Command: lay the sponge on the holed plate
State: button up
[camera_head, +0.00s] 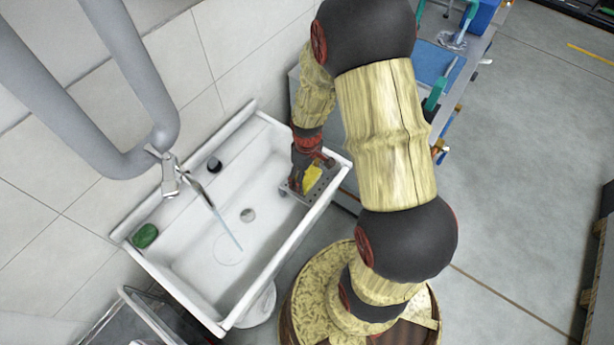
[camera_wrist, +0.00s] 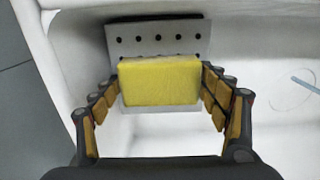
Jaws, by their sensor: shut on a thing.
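The yellow sponge (camera_wrist: 160,82) is between the two fingers of my gripper (camera_wrist: 160,88) in the wrist view, with a finger against each side. In the head view the sponge (camera_head: 312,178) shows at my gripper (camera_head: 305,170), at the right end of the sink. The grey holed plate (camera_wrist: 160,40) has rows of dark holes and lies in the sink under and beyond the sponge. The plate's edge also shows in the head view (camera_head: 293,194). The sponge covers part of the plate. I cannot tell whether the sponge touches it.
The white sink (camera_head: 205,268) has a tap (camera_head: 172,172) with running water left of the plate. A green object (camera_head: 145,236) and a small black one (camera_head: 214,165) are on its rim. A workbench with a blue mat (camera_head: 436,66) stands behind my arm.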

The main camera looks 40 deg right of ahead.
jog(key=shift+f, duration=0.2)
jog(key=o, duration=1)
jog(key=shift+r, duration=0.15)
notch_tip(320, 180, up, 12)
jog(key=p, duration=0.5)
notch_tip(320, 180, up, 8)
jog(key=t, duration=0.1)
send_over(307, 176)
jog(key=a, duration=0.3)
jog(key=s+a+r+m+t, duration=0.2)
jog(key=s+a+r, duration=0.2)
jog(key=r, duration=0.6)
jog(key=s+a+r+m+t, duration=0.2)
jog(key=s+a+r, duration=0.3)
jog(key=s+r, duration=0.3)
notch_tip(307, 176, up, 2)
jog(key=shift+s+r+t, duration=0.15)
jog(key=shift+t, duration=0.15)
